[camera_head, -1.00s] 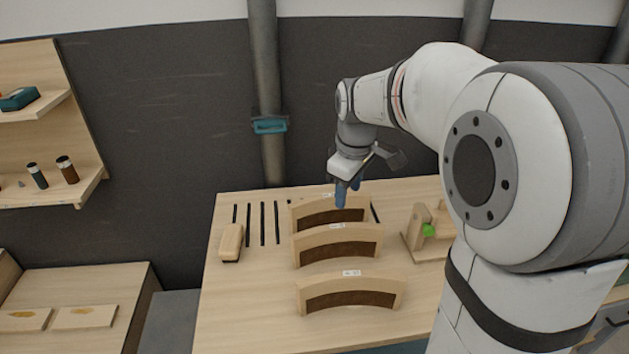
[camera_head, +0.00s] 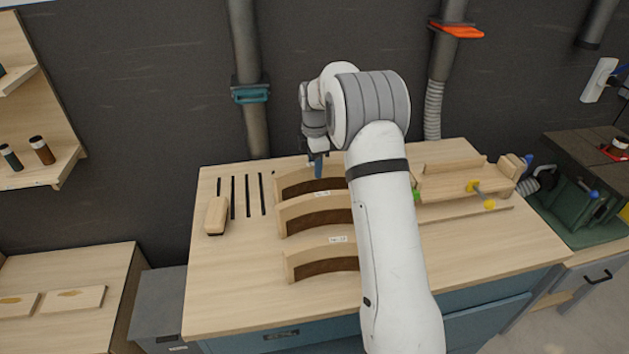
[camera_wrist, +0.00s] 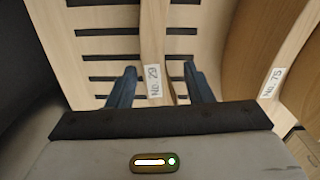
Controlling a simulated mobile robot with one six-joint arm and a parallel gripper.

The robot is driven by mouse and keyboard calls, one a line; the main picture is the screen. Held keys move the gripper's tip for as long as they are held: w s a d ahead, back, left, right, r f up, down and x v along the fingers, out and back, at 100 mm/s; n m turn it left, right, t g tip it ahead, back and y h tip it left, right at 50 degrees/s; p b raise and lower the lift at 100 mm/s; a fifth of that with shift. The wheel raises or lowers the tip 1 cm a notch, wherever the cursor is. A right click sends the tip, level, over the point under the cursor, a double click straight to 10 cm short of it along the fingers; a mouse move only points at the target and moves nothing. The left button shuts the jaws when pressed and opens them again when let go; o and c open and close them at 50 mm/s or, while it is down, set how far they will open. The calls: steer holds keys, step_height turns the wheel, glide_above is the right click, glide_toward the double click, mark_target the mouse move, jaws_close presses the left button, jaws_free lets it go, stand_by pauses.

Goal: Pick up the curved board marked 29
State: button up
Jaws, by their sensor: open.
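The curved board marked 29 (camera_wrist: 152,40) is pale wood with a white label reading "No. 29". In the wrist view it runs between the two blue fingers of my gripper (camera_wrist: 160,72), which stand apart on either side of it. I cannot tell whether either finger touches it. In the head view my gripper (camera_head: 318,166) is over the rearmost of three curved boards (camera_head: 290,184) on the bench, which appears to be this one. My arm hides the right end of the boards.
A middle curved board (camera_head: 293,214) and a front one (camera_head: 295,262) stand nearer. The wrist view shows a board labelled 75 (camera_wrist: 262,50) beside mine. A wooden block (camera_head: 216,215) lies left by dark slots. A clamped wooden piece (camera_head: 447,185) is right. The bench front (camera_head: 235,295) is clear.

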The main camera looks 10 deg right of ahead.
mark_target(313, 176)
steer(key=f, duration=0.1)
steer(key=f+p, duration=0.1)
steer(key=f, duration=0.3)
steer(key=shift+w+a+f+p, duration=0.15)
steer(key=shift+w+f+p, duration=0.1)
steer(key=shift+p, duration=0.05)
jaws_close()
steer(key=shift+r, duration=0.1)
